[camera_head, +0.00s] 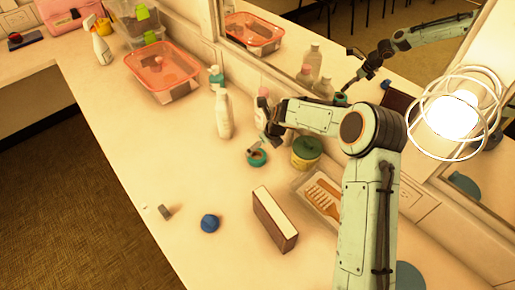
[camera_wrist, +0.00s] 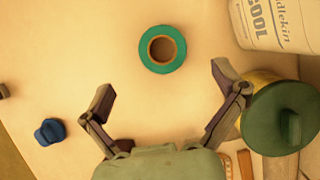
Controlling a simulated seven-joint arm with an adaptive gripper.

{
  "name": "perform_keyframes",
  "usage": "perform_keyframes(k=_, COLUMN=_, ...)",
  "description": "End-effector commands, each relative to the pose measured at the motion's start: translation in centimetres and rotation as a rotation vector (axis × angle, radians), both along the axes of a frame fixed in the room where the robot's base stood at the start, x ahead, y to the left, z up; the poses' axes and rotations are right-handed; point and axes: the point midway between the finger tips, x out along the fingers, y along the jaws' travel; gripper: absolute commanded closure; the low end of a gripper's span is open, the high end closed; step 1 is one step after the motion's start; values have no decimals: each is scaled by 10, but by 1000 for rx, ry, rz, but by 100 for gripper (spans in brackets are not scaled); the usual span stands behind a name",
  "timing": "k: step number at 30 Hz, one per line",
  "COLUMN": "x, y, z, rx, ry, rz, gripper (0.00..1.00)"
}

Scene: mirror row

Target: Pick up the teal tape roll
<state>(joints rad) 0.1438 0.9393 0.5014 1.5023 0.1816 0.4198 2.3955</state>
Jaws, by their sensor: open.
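The teal tape roll (camera_head: 257,158) lies flat on the counter, in the middle of the head view. In the wrist view the teal tape roll (camera_wrist: 144,57) is a teal ring around a brown core, near the top centre. My gripper (camera_head: 262,139) is just above it in the head view, partly overlapping it. In the wrist view my gripper (camera_wrist: 162,80) is open and empty, its fingers spread wide. The roll shows beyond the fingertips, in line with the gap between them. The height of the fingers above the counter is hard to tell.
A yellow tub with a green lid (camera_head: 306,150) stands close right of the roll; a white bottle (camera_head: 223,115) stands behind it. A brown box (camera_head: 275,220), a blue object (camera_head: 209,223) and a clear tray (camera_head: 336,212) are nearer. A mirror (camera_head: 350,60) runs behind. Counter left of the roll is clear.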

Motion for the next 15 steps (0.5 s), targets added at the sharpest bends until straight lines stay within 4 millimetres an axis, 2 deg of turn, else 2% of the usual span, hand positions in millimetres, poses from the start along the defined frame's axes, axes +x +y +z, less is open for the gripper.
perform_keyframes(k=9, x=11, y=9, z=-45, rx=-2, ry=9, rz=-2, gripper=5)
perform_keyframes(k=15, x=17, y=14, z=-63, rx=-1, ry=7, rz=-3, gripper=5)
